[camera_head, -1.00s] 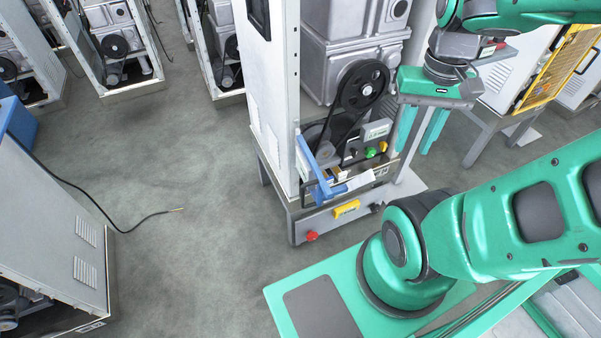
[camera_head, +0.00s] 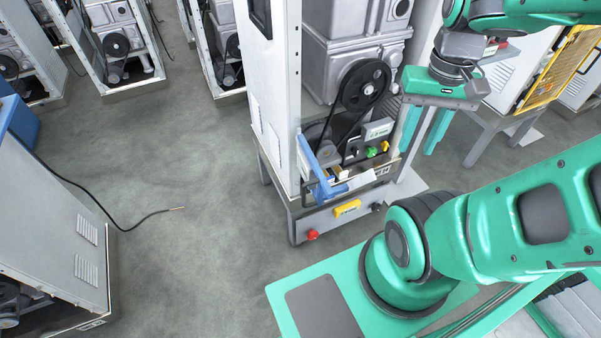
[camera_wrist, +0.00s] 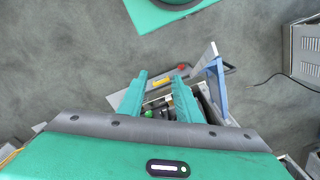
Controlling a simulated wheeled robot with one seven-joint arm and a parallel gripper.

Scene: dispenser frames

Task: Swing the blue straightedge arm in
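The blue straightedge arm (camera_head: 318,170) is hinged at the lower front left post of the middle dispenser frame and sticks out forward from it. It also shows in the wrist view (camera_wrist: 220,88), right of my fingers. My gripper (camera_head: 419,147) hangs fingers down to the right of the frame's lower opening, apart from the blue arm. In the wrist view my gripper (camera_wrist: 161,77) has its two green fingers spread with nothing held between them. The frame's lower front with its buttons shows behind and between the fingers.
A grey table (camera_head: 486,125) stands behind my gripper. Floor left of the frame is clear except a black cable (camera_head: 135,225).

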